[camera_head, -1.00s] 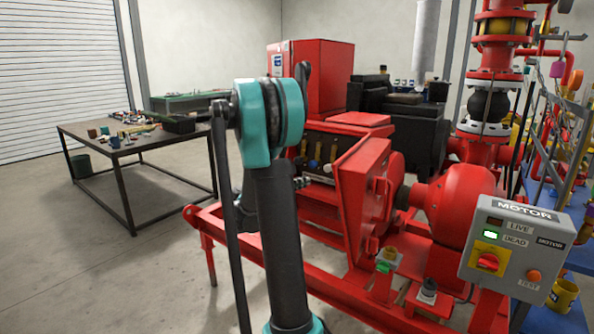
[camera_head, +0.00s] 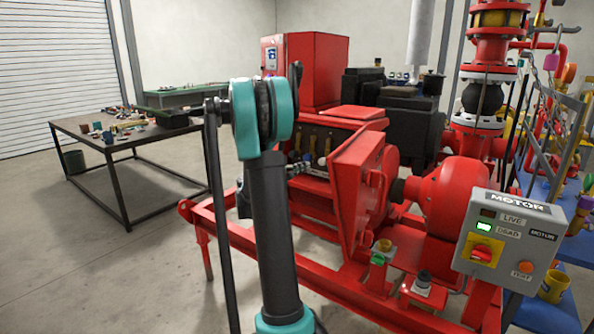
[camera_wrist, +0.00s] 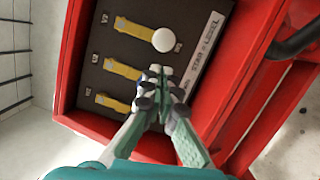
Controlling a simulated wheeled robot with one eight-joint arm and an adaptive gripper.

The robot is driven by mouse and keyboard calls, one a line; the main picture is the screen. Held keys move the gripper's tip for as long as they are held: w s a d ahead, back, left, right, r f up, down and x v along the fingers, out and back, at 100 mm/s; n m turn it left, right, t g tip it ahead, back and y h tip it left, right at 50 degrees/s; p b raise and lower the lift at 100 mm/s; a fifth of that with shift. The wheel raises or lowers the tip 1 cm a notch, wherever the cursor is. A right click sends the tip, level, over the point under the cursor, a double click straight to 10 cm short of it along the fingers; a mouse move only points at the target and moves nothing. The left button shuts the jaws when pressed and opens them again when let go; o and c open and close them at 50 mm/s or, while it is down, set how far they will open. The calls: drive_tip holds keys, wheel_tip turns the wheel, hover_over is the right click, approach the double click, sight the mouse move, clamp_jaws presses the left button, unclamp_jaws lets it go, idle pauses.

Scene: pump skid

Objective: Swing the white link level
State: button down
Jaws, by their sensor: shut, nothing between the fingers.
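In the wrist view, a dark panel carries several yellow bars in a slanted row. The top bar (camera_wrist: 134,31) has a round white knob (camera_wrist: 164,40) at its right end; I take this to be the white link. The middle bar (camera_wrist: 123,68) and the lower bar (camera_wrist: 112,102) lie roughly parallel to it, their right ends near or behind my fingers. My gripper (camera_wrist: 155,76) is shut and empty, its tips just below the white knob in the picture. I cannot tell whether they touch anything. A white label (camera_wrist: 203,50) ending in "LEVEL" runs beside the bars.
A red frame (camera_wrist: 66,60) surrounds the panel. In the head view, the open red door (camera_head: 357,185) stands right of the panel. A grey motor box (camera_head: 510,240) shows a green lamp beside "DEAD". A workbench (camera_head: 130,150) stands left, with clear floor before it.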

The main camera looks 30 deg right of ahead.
sight(325, 152)
drive_tip(key=shift+w+d+r, duration=0.1)
drive_tip(key=shift+w+d, duration=0.1)
drive_tip(key=shift+d, duration=0.95)
drive_tip(key=shift+w+d, duration=0.2)
drive_tip(key=shift+d, duration=0.9)
drive_tip(key=shift+s+d+n, duration=0.1)
drive_tip(key=shift+s+n, duration=0.15)
drive_tip(key=shift+n, duration=0.15)
